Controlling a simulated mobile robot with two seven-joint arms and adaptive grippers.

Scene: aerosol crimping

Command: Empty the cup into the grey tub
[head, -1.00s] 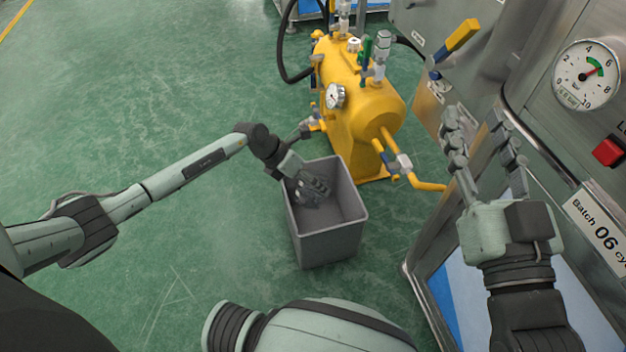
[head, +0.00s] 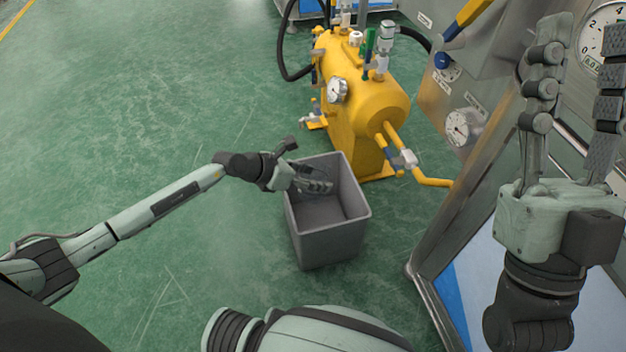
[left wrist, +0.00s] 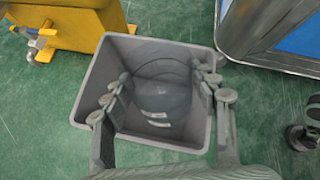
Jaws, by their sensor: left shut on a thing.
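The grey tub (head: 330,245) stands on the green floor, open side up; its rim also shows in the left wrist view (left wrist: 88,88). My left gripper (head: 318,186) is over the tub's opening, near its left rim. In the left wrist view its fingers (left wrist: 160,92) are shut on a clear, dark-looking cup (left wrist: 165,95) between them. The cup's tilt is hard to tell. Small pale marks show near its lower part; whether they are on the cup or in the tub is unclear. My right gripper (head: 584,62) is open and empty, its fingers spread and pointing up.
A yellow tank (head: 365,100) with valves and pipes stands just behind the tub. A steel machine with gauges (head: 458,128) rises on the right, close to my right gripper. The green floor (head: 150,110) to the left is free.

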